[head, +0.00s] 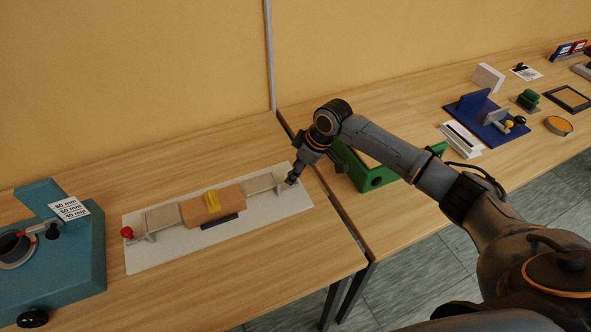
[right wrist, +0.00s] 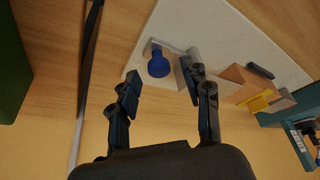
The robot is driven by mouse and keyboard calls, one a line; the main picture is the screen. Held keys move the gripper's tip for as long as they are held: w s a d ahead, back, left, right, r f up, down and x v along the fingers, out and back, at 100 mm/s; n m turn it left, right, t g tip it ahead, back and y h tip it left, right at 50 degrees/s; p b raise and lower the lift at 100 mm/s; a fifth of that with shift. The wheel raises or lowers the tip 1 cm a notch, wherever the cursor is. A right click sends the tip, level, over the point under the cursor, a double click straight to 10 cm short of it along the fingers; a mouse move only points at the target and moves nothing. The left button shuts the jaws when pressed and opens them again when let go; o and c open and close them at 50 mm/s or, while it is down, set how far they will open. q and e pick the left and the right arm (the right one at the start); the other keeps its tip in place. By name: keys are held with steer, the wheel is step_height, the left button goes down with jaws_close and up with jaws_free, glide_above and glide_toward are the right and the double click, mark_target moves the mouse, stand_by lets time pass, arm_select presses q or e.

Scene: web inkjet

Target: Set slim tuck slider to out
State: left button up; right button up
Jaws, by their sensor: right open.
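A slider fixture lies on a pale plate (head: 160,253) on the left table. A blue knob (right wrist: 157,66) at the other end shows in the right wrist view. My right gripper (head: 292,179) is at the plate's right end and hides this knob in the head view. Its fingers (right wrist: 163,88) are open, with the blue knob just beyond and between the tips. I cannot read any "out" mark. My left gripper is not in view.
A teal device (head: 85,245) with a dial and millimetre card stands at the left. A blue fixture (head: 478,128) and small items stand farther right.

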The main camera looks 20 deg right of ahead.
steer(key=v, duration=1.1)
steer(key=shift+s+d+r, duration=0.1)
steer(key=shift+r, duration=0.05)
